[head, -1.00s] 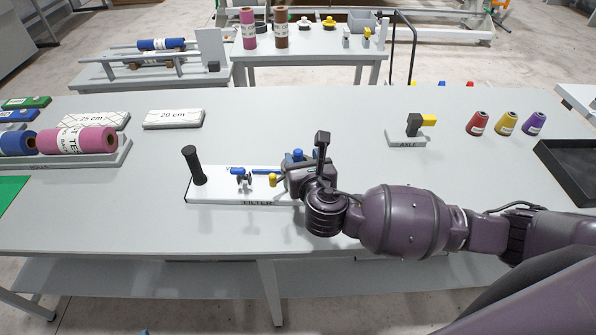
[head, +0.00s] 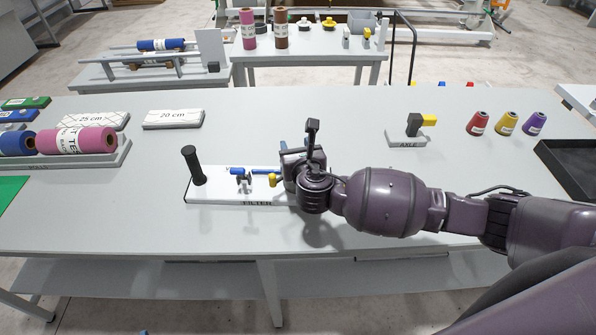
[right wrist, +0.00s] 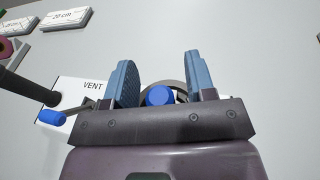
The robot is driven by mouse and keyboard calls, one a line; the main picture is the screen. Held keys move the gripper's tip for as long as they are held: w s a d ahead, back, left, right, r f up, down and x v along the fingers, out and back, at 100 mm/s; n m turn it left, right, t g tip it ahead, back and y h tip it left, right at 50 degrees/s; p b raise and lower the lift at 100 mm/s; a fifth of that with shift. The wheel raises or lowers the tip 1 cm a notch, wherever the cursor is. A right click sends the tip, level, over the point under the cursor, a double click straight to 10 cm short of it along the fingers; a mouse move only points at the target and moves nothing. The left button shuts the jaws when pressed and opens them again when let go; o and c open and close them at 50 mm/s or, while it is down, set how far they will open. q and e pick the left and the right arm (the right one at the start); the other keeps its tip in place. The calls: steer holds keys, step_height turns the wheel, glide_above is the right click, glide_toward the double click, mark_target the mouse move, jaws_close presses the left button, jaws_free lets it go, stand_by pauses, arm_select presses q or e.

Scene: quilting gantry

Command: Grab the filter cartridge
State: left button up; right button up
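The white board labelled FILTER (head: 215,197) lies on the near part of the table. A black upright cylinder (head: 194,166) stands at its left end, with a blue-handled valve (head: 241,173) and a yellow handle (head: 273,180) to the right. My right gripper (right wrist: 160,72) is over the board's right end. Its blue fingers are apart, with a round blue cap (right wrist: 160,96) inside a dark ring between them, no clear contact. I cannot tell whether the cap or the black cylinder belongs to the filter cartridge. My left gripper is not in view.
A stand labelled AXLE (head: 406,142) and several thread cones (head: 507,124) are at right. A black tray (head: 575,165) sits at the right edge. Fabric rolls (head: 75,140) and a 20 cm block (head: 173,119) are at left. The table's middle behind the board is clear.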

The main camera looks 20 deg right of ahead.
jaws_close()
steer(key=shift+r, duration=0.1)
